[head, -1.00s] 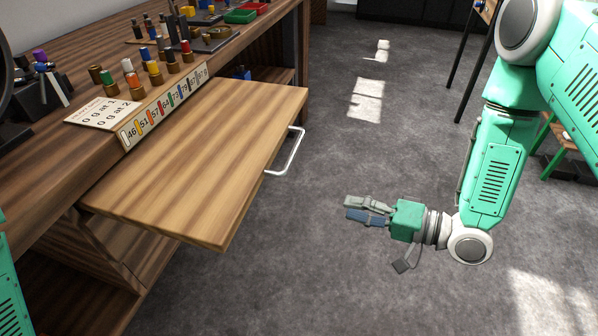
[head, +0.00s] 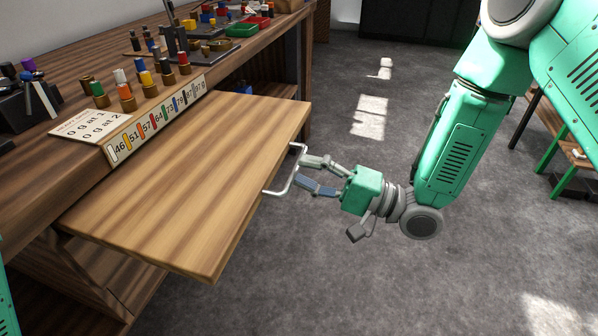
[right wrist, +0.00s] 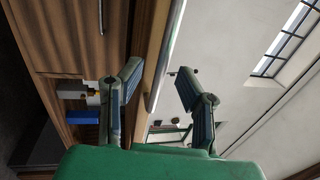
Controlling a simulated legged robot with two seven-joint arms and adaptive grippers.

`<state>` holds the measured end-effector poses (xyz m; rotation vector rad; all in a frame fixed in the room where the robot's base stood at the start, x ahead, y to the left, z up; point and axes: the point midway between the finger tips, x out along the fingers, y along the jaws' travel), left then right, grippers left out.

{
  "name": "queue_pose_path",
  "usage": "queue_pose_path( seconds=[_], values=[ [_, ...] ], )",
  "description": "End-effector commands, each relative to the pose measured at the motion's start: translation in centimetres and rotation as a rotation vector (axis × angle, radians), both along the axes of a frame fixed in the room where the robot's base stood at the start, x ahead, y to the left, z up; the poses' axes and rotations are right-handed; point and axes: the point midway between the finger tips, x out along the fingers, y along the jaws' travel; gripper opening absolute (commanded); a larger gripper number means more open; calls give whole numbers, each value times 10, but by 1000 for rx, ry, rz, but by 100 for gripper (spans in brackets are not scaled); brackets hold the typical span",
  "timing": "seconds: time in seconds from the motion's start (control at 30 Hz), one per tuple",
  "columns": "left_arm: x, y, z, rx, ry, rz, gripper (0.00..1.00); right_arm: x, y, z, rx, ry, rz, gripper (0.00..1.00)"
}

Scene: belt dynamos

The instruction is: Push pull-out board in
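The wooden pull-out board (head: 190,185) sticks out from under the workbench top. Its pale metal handle (head: 278,192) stands on its outer edge. My right gripper (head: 300,170) is open at the handle, its fingertips close to the bar. In the right wrist view the two fingers of my right gripper (right wrist: 160,72) stand apart, and the pale bar of the handle (right wrist: 165,60) shows between them. I cannot tell whether they touch it. My left gripper is out of view.
The workbench (head: 45,190) carries a numbered strip (head: 160,118), a paper card (head: 88,124), coloured pegs and several small trays. A green-legged stool (head: 565,180) stands at the right. The grey floor (head: 320,270) beside the board is clear.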

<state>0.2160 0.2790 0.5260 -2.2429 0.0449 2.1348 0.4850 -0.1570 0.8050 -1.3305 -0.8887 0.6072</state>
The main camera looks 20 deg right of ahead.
Motion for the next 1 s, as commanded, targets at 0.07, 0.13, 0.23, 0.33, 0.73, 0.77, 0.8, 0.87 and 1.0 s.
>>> queue_pose_path(
  seconds=[0.07, 0.13, 0.23, 0.33, 0.73, 0.77, 0.8, 0.87, 1.0],
  values=[
    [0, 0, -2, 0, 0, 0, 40, 4, 8, 1, -3, -1, 3, 31],
    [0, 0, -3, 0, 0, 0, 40, 7, 12, 3, -2, 0, 2, 31],
    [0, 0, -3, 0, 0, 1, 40, 9, 14, 4, -1, 1, 0, 31],
    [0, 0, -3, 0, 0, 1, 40, 9, 13, 4, 0, 0, -1, 31],
    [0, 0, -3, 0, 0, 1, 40, 9, 13, 3, -2, 1, -1, 0],
    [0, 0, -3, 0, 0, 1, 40, 9, 13, 2, -2, 2, -1, 0],
    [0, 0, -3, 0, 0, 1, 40, 9, 13, 2, -2, 2, -1, 0],
    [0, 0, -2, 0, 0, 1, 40, 10, 15, 2, -3, 3, -1, 0],
    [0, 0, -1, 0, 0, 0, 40, 18, 27, 2, -2, 4, 1, 0]
  ],
)
